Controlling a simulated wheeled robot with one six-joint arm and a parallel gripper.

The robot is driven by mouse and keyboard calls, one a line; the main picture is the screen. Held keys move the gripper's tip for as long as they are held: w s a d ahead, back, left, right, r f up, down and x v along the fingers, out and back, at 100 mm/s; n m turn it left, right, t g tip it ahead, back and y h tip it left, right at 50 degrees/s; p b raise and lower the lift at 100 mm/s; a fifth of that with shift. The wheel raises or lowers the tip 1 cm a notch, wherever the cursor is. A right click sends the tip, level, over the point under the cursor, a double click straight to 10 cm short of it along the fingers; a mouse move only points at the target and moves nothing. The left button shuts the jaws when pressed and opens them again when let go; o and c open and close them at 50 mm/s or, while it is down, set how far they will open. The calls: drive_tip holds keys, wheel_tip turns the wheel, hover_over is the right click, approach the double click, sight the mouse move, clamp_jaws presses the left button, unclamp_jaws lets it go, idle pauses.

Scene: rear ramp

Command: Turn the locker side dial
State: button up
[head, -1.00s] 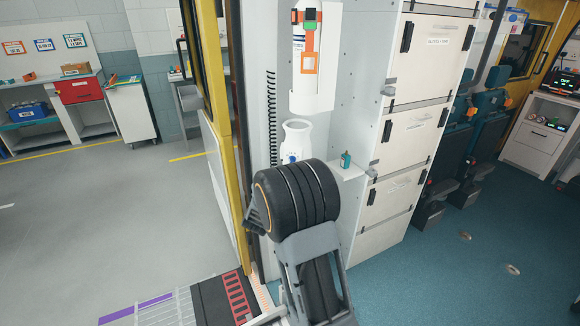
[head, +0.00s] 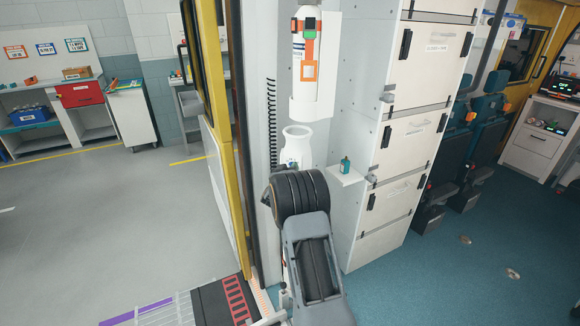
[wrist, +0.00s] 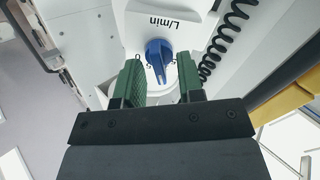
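The blue dial (wrist: 158,54) is on a white unit marked "L/min" in the wrist view. Its pointed handle runs roughly up and down in the picture. My gripper (wrist: 159,64) is open, with one green finger on each side of the dial and gaps visible between the fingers and the handle. I cannot tell how deep the fingertips reach past it. In the head view the white unit (head: 297,138) stands by the side wall of the locker, with its lower part and my gripper hidden behind my arm.
A white holder with a cylinder (head: 312,75) hangs above the unit. A small shelf (head: 345,178) carries a teal bottle (head: 346,164) to the right. The white locker (head: 412,135) stands beyond it. A black coiled cord (wrist: 226,40) hangs close right of the gripper. A yellow door frame (head: 222,120) is left.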

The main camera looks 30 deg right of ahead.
drive_tip(key=shift+w+d, duration=0.1)
drive_tip(key=c, duration=0.5)
drive_tip(key=shift+c, duration=0.2)
drive_tip(key=shift+f+b, duration=0.1)
drive_tip(key=shift+b, duration=0.25)
drive_tip(key=shift+m+b, duration=7.75)
drive_tip(key=shift+m, duration=0.05)
drive_tip(key=shift+r, duration=0.25)
